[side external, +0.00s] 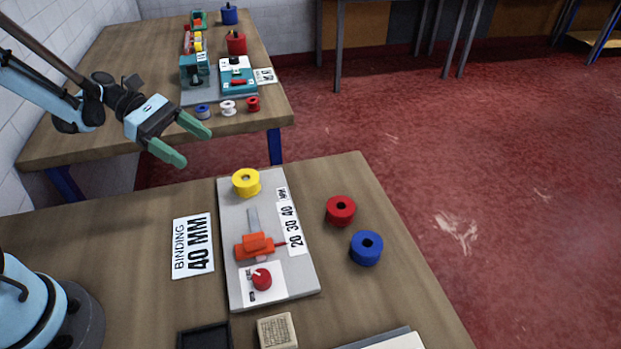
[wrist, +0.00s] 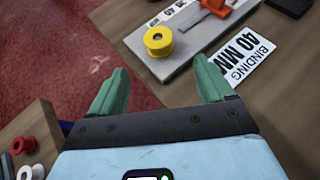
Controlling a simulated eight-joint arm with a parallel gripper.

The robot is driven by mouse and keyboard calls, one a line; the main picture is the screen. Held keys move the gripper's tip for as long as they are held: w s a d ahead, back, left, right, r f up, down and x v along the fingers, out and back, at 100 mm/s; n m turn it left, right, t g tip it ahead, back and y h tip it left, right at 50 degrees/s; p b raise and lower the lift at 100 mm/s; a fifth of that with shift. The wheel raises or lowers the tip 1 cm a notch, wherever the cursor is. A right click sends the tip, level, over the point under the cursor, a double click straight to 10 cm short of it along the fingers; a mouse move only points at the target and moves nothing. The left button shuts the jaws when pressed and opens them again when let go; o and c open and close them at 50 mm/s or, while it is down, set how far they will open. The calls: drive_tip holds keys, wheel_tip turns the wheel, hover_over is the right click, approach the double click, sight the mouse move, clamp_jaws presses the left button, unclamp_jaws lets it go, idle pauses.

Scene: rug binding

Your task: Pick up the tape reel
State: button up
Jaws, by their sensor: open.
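Three thick tape reels are near me. A yellow reel (side external: 246,183) sits at the far end of a grey board (side external: 230,215). A red reel (side external: 341,211) and a blue reel (side external: 366,248) lie on the wooden table right of the board. My gripper (side external: 192,147) is open and empty in the air, beyond and left of the yellow reel. In the wrist view the yellow reel (wrist: 158,40) shows ahead of my open green fingers (wrist: 162,70), apart from them. The red and blue reels on the near table are not visible there.
The board carries an orange slider (side external: 256,246), a 20-30-40 scale and a red knob (side external: 262,279). A "BINDING 40 MM" card (side external: 193,246) lies left of it. A black tray (side external: 203,337) and beige block (side external: 277,331) are in front. Another table (side external: 150,135) holds machines and small spools.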

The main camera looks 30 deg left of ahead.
approach(247, 180)
drive_tip(key=x, duration=0.3)
drive_tip(key=shift+s+f, duration=0.1)
drive_tip(key=shift+s, duration=0.05)
drive_tip(key=shift+w+x, duration=0.2)
drive_tip(key=shift+x, duration=2.3)
drive_tip(key=c, duration=1.2)
